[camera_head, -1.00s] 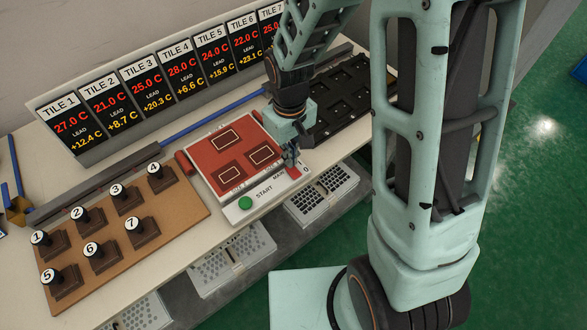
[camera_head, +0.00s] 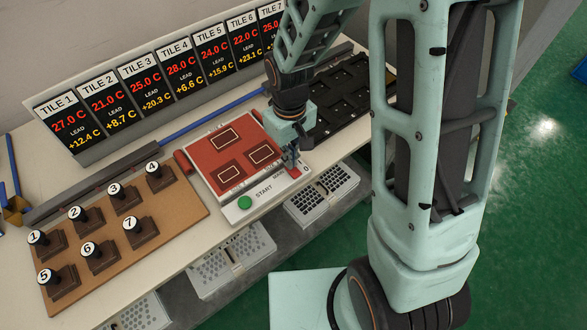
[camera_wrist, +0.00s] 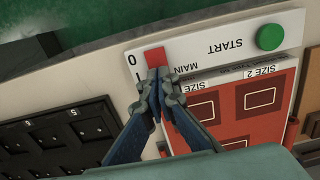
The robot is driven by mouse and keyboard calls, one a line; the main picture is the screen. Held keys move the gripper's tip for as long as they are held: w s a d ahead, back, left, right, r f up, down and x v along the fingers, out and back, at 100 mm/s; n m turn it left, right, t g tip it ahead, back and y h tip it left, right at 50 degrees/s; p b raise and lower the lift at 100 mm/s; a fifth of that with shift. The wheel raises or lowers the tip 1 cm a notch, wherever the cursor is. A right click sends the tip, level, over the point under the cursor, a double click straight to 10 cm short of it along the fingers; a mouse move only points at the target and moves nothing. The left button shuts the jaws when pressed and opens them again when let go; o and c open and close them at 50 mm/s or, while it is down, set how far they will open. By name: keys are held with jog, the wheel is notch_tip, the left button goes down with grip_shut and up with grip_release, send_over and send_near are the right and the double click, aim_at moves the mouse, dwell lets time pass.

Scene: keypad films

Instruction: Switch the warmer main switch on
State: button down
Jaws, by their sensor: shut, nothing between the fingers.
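The warmer (camera_head: 240,145) is a white unit with a red top marked with outlined rectangles. Its front strip has a green START button (camera_head: 245,203), which also shows in the wrist view (camera_wrist: 270,38). The main switch (camera_wrist: 155,57) is a red rocker between the marks 0 and 1, beside the word MAIN. My gripper (camera_wrist: 160,75) is shut and empty, its fingertips at the end of the switch nearer the 1 mark. They partly cover it; I cannot tell whether they touch it. In the head view my gripper (camera_head: 291,158) is over the warmer's right front corner.
A brown board (camera_head: 190,213) with several numbered stamp-like handles stands left of the warmer. A black tray (camera_head: 345,95) with square recesses lies to the right. Tile temperature displays (camera_head: 165,80) line the back. White perforated baskets (camera_head: 322,195) sit below the bench.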

jog(key=shift+f+b, duration=0.4)
jog(key=shift+f, duration=0.15)
jog(key=shift+r, duration=0.15)
jog(key=shift+r+p, duration=2.75)
jog(key=shift+r, duration=0.7)
jog(key=shift+f, duration=0.1)
